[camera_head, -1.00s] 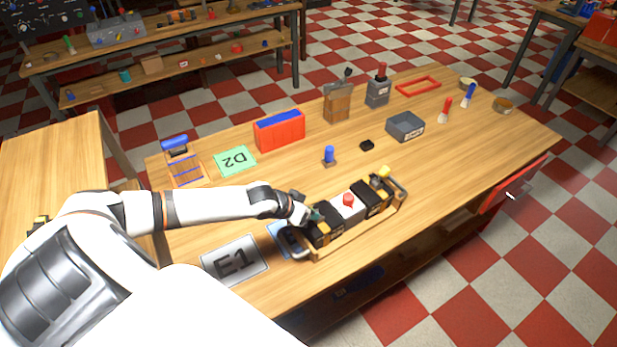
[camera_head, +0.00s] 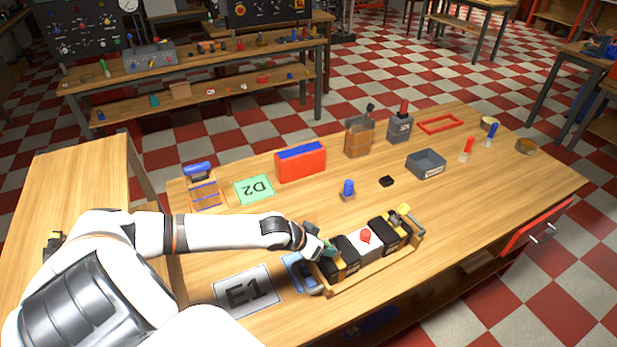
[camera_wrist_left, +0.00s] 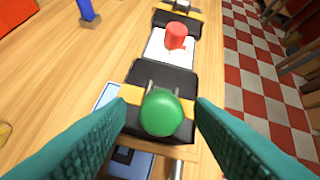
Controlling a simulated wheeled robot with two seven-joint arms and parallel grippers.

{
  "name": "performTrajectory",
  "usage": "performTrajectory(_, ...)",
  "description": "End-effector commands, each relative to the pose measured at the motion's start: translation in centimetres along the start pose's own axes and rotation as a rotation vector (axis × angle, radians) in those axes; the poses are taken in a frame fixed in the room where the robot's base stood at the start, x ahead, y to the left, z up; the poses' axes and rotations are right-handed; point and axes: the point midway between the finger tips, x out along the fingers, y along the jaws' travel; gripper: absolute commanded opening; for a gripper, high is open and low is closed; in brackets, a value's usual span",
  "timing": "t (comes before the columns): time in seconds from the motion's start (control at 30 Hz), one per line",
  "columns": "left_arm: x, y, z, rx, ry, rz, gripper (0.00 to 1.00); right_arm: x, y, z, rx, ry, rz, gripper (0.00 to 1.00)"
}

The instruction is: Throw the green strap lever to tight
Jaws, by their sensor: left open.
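The device on the bench is a row of black blocks with yellow bands, a white block with a red knob (camera_head: 365,236) in the middle, and a wooden rail (camera_head: 375,268) along its front. In the left wrist view a round green knob (camera_wrist_left: 161,112), taken as the end of the green strap lever, stands over the nearest black block (camera_wrist_left: 163,80). My left gripper (camera_wrist_left: 160,128) is open, with one teal finger on each side of the green knob and gaps between. In the head view my left gripper (camera_head: 322,250) covers the lever. My right gripper is not in view.
A blue-and-grey part (camera_head: 303,274) and the E1 plate (camera_head: 247,292) lie left of the device.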

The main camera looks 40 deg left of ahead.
Motion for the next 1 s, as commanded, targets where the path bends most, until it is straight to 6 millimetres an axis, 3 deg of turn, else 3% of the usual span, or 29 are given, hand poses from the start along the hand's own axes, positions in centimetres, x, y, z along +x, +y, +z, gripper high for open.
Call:
performTrajectory(0.2, -4.9, 0.0, -0.3, 0.009, 0.006, 0.001, 0.48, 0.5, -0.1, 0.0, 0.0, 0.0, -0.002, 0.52)
performTrajectory(0.4, -8.5, 0.1, -0.2, 0.005, 0.005, 0.004, 0.48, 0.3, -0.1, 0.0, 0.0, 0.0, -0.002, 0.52)
performTrajectory(0.63, -10.2, 0.0, -0.1, 0.002, 0.002, 0.001, 0.48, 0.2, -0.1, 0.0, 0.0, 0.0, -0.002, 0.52)
performTrajectory(1.0, -10.5, -0.1, 0.0, 0.002, 0.0, -0.001, 0.48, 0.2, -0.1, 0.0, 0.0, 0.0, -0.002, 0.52)
